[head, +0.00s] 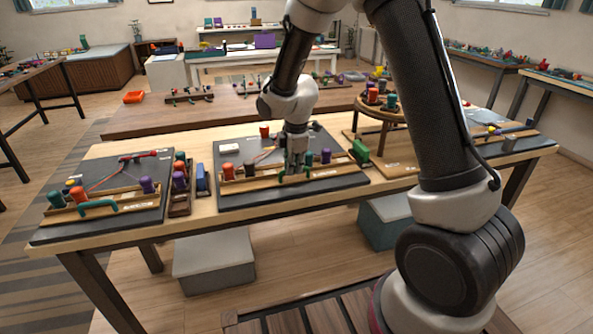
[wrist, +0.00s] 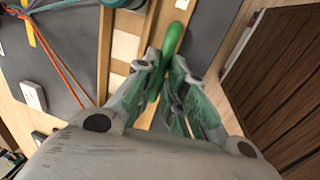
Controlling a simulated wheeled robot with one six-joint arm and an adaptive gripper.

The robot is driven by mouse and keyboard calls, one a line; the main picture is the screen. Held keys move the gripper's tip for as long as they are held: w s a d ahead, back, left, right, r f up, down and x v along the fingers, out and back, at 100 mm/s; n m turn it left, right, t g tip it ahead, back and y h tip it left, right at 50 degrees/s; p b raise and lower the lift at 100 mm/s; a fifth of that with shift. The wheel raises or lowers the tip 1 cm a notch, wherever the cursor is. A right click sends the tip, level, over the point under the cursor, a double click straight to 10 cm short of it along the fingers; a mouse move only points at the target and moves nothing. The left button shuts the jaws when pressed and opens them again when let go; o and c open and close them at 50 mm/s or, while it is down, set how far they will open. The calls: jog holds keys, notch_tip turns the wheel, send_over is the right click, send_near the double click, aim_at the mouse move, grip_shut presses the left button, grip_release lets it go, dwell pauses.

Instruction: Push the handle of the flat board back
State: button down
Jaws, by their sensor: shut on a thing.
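The dark flat board (head: 345,185) lies in the middle of the long table, with a wooden rail (head: 240,187) across its front. A green handle (head: 285,178) shows low at the rail, under my gripper (head: 295,167). In the wrist view the green handle (wrist: 173,40) rises between the fingers of my gripper (wrist: 165,70). The fingers are closed on it from both sides. Its lower part is hidden by the fingers. Orange, dark, green and purple spools (head: 228,172) stand along the rail.
A second dark board (head: 125,215) with a teal handle (head: 98,208) lies at the left. A spool rack (head: 180,205) and a blue block (head: 202,178) stand between the boards. A round wooden stand (head: 378,106) is behind.

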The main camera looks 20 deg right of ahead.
jog(key=shift+w+r, duration=0.1)
jog(key=shift+w, duration=0.15)
jog(key=c, duration=1.5)
grip_release()
jog(key=r, duration=0.4)
jog(key=s+r, duration=0.1)
jog(key=r, duration=0.2)
jog(key=s+r, duration=0.1)
jog(key=r, duration=0.3)
jog(key=shift+s+r, duration=0.2)
jog(key=shift+r, duration=0.1)
